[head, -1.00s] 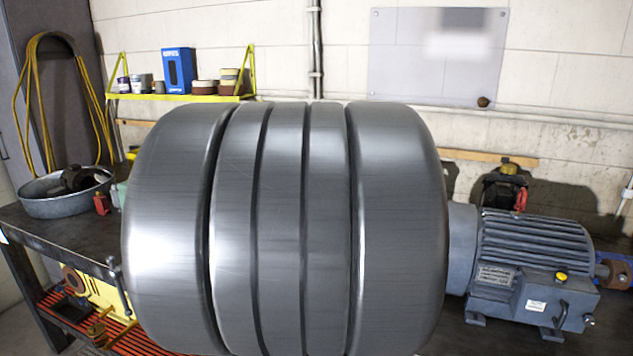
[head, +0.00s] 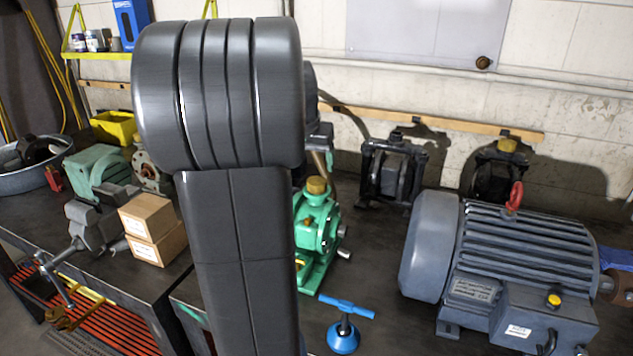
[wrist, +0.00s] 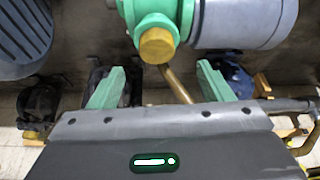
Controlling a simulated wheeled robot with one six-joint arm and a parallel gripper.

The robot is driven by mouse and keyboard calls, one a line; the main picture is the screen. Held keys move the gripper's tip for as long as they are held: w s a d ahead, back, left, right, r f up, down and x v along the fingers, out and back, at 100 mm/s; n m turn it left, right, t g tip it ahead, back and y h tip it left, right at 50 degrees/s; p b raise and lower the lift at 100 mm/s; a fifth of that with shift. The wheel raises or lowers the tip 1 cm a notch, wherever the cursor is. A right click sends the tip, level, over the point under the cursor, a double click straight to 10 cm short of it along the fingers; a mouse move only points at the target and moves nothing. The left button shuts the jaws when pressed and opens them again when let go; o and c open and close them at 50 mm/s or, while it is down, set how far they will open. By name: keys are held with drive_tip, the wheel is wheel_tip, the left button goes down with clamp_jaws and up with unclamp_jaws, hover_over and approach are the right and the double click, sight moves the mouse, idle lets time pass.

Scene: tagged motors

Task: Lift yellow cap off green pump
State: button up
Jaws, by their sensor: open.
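The green pump (head: 311,240) stands on the dark bench, partly hidden behind my arm in the head view. Its yellow cap (head: 317,185) is on top, upright and looking dull and brownish. In the wrist view the yellow cap (wrist: 157,45) sits on the green pump (wrist: 150,12) at top centre, just beyond the fingertips. My gripper (wrist: 158,78) is open and empty, its two green fingers spread to either side of the cap's line and apart from it. In the head view I cannot make out the fingers.
A large grey motor (head: 520,265) with a red lifting eye stands to the right. A blue T-handled tool (head: 344,330) is in front of the pump. Cardboard boxes (head: 153,228) and a vise (head: 92,225) are left. Dark frame-mounted units (head: 392,170) stand behind.

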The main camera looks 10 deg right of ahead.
sight(317, 180)
drive_tip(key=shift+d+p+x, duration=0.15)
drive_tip(key=shift+p+x, duration=0.2)
drive_tip(key=shift+x, duration=1.45)
drive_tip(key=shift+d+p+x, duration=0.15)
drive_tip(key=shift+p+x, duration=0.15)
drive_tip(key=shift+x, duration=1.45)
drive_tip(key=shift+r, duration=0.1)
drive_tip(key=c, duration=1)
